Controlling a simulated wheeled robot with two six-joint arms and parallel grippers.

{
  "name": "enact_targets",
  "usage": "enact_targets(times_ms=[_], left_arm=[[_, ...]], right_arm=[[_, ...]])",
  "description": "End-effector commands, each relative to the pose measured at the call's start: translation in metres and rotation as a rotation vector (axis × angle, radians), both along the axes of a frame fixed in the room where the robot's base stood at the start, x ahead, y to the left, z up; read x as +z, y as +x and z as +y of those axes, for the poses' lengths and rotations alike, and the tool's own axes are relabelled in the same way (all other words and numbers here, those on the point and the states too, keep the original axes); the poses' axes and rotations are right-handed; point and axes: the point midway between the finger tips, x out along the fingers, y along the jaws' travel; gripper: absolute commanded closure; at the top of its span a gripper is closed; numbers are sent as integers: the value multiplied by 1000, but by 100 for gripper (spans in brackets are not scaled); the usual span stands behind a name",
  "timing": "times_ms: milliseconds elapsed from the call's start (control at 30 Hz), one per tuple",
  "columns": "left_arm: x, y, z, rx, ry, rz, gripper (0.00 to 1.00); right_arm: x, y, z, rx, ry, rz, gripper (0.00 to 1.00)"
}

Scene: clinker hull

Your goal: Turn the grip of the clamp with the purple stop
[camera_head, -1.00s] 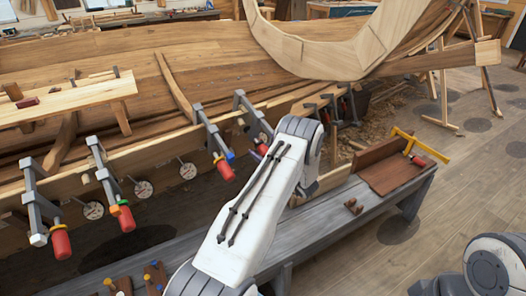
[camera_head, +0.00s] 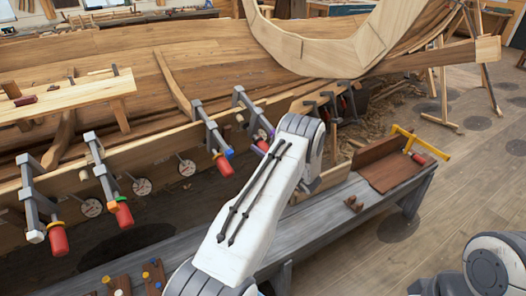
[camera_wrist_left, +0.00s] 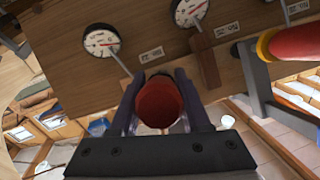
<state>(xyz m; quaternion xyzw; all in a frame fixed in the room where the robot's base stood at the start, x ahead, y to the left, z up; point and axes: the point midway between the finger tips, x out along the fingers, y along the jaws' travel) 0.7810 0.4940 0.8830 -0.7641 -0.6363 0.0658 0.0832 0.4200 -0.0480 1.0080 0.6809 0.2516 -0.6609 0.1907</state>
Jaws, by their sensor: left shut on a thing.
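The clamp with the purple stop (camera_head: 262,146) hangs on the hull's plank edge, in the head view just left of my left arm. No stop colour shows on that grip in the wrist view. My left gripper's fingers are hidden in the head view. My right gripper is not in view.
Round dials (camera_head: 187,168) sit on the plank. A grey bench (camera_head: 330,205) stands in front, with a yellow-framed tool (camera_head: 420,143) at its right end.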

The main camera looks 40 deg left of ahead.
Motion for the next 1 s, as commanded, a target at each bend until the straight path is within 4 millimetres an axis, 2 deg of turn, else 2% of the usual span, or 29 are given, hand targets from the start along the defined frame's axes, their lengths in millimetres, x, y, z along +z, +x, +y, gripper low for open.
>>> enact_targets(times_ms=[200,1000], left_arm=[[0,-2,4,75,49,165,100],[5,-7,4,327,221,827,100]], right_arm=[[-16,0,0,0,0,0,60],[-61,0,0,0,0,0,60]])
